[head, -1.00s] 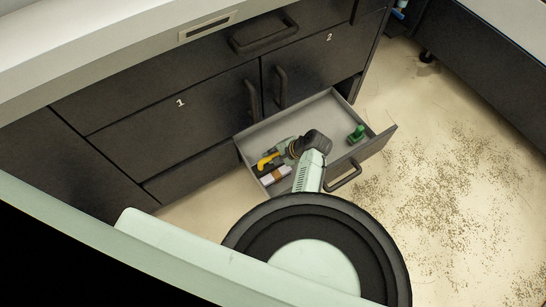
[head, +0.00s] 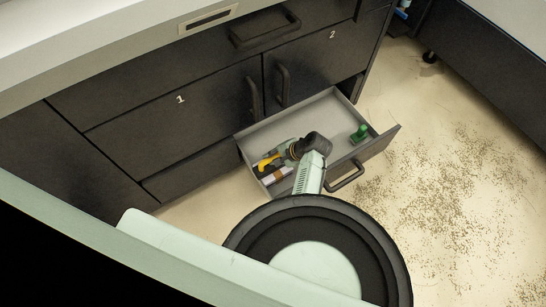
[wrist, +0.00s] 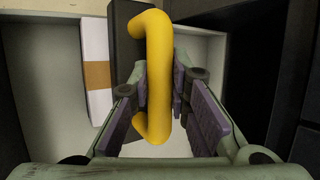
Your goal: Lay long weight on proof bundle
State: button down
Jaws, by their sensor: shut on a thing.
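The long weight is a dark bar (wrist: 126,48) with a yellow handle (wrist: 158,75). In the wrist view my gripper (wrist: 172,92) is shut on the handle, with a purple-grey pad on each side. The proof bundle (wrist: 97,62), white with a brown band, lies just left of the bar in that view. The bar runs beside or over its right edge; I cannot tell whether they touch. In the head view the yellow handle (head: 268,162) and the bundle (head: 281,174) show at the drawer's left end. My gripper (head: 288,149) is partly hidden by my wrist there.
The open grey drawer (head: 341,106) surrounds my gripper, with low walls close by. A green object (head: 359,134) stands at its right end. The drawer's middle floor is bare. Dark cabinet fronts (head: 180,123) rise behind. Speckled debris (head: 440,190) covers the floor at right.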

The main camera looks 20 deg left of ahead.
jog(key=c, duration=1.8)
grip_release()
jog(key=shift+w+r, duration=0.1)
jog(key=shift+r, duration=0.15)
jog(key=o, duration=0.4)
jog(key=shift+f, duration=0.15)
jog(key=shift+c, duration=0.2)
jog(key=shift+s+f, duration=0.25)
jog(key=v, duration=1.2)
jog(key=shift+r, duration=0.25)
jog(key=shift+w, duration=0.15)
